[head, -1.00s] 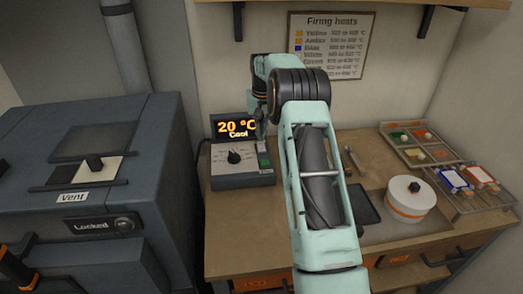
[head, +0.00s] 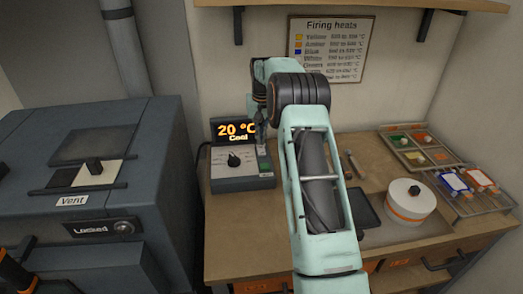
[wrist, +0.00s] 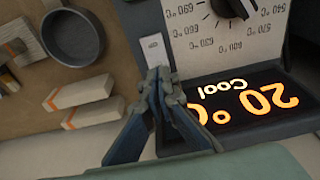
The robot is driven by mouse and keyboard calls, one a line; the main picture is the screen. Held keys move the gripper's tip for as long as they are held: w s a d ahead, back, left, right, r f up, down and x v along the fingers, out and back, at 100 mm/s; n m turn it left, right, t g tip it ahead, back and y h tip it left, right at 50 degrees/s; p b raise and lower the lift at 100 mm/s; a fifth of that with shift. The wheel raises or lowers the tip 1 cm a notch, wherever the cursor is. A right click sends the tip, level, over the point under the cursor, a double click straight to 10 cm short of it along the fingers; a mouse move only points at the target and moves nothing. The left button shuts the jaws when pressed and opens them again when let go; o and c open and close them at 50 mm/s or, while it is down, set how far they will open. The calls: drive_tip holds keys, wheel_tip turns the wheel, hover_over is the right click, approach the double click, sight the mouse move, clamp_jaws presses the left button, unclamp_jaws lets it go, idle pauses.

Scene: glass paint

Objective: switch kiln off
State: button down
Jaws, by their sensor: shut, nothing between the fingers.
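The kiln's control box (head: 243,183) stands on the bench, with a black dial (head: 234,160) and a lit display (head: 236,130) reading "20 °C" and "Cool". A small switch with a green part (head: 264,163) is at its right side; its pale plate also shows in the wrist view (wrist: 153,47). My gripper (head: 262,148) points down at the switch. In the wrist view its shut, empty fingers (wrist: 161,78) overlap the near end of the pale plate and hide part of it. I cannot tell whether they touch. The kiln (head: 150,150) is at left, labelled "Vent" and "Locked".
A white round pot (head: 408,205) with an orange band, a sectioned tray (head: 415,165) and a wire rack (head: 490,200) with blue and orange packets are at right. A firing heats chart hangs on the wall.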

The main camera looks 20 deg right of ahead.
sight(261, 147)
drive_tip(key=shift+f+b, duration=0.55)
drive_tip(key=shift+f, duration=0.65)
idle(0.8)
drive_tip(key=shift+s+r, duration=0.1)
drive_tip(key=shift+r+p, duration=2.55)
drive_tip(key=shift+r, duration=0.9)
